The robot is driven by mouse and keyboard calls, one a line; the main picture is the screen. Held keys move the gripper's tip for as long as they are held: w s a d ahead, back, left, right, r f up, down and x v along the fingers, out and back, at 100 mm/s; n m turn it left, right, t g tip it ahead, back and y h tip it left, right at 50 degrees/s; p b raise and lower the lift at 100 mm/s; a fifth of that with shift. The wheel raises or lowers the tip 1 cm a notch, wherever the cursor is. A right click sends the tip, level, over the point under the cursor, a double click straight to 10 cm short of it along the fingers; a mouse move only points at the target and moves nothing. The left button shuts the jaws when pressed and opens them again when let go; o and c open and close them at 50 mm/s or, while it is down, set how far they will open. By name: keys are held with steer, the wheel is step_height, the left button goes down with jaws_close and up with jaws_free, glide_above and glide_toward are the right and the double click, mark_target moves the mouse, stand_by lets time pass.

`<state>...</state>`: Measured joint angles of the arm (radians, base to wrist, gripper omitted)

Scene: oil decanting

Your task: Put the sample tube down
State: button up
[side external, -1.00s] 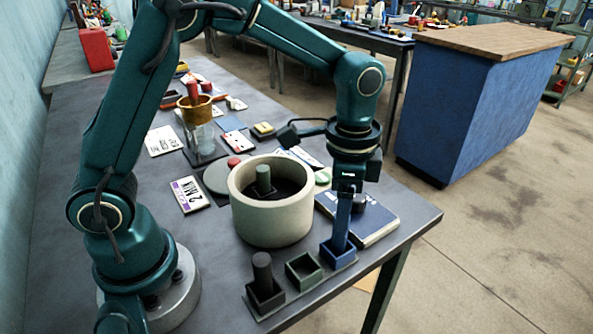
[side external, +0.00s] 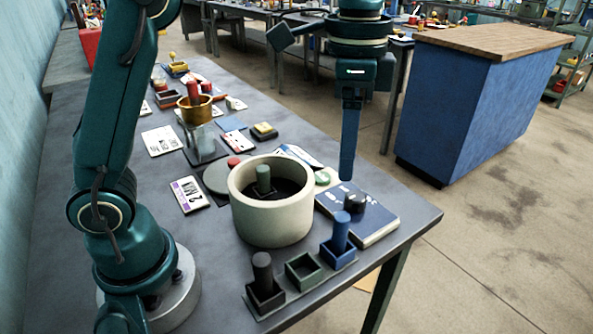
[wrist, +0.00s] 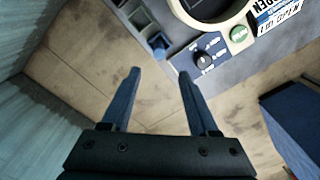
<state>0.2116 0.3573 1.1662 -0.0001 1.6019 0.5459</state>
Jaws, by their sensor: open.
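A blue sample tube (side external: 340,229) stands upright in the blue square holder (side external: 338,256) at the right end of a three-holder rack near the table's front edge. It also shows in the wrist view (wrist: 159,45), beyond the fingertips. My gripper (side external: 347,177) is raised above the tube and apart from it. The wrist view shows its two blue fingers (wrist: 159,72) spread with nothing between them. A dark tube (side external: 262,270) stands in the left holder. The middle green holder (side external: 303,270) is empty. A green tube (side external: 263,180) stands inside the thick beige pot.
The beige pot (side external: 271,220) stands just behind the rack. The table's right edge is close to the rack.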

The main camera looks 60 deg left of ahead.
steer(key=s+a+f+n+t, duration=0.2)
steer(key=s+a+n, duration=0.1)
steer(key=s, duration=0.3)
steer(key=s+a+f+n+t, duration=0.2)
steer(key=s+a+n+t, duration=0.1)
steer(key=s+n, duration=0.2)
steer(key=shift+s+n, duration=0.3)
steer(key=shift+s, duration=0.4)
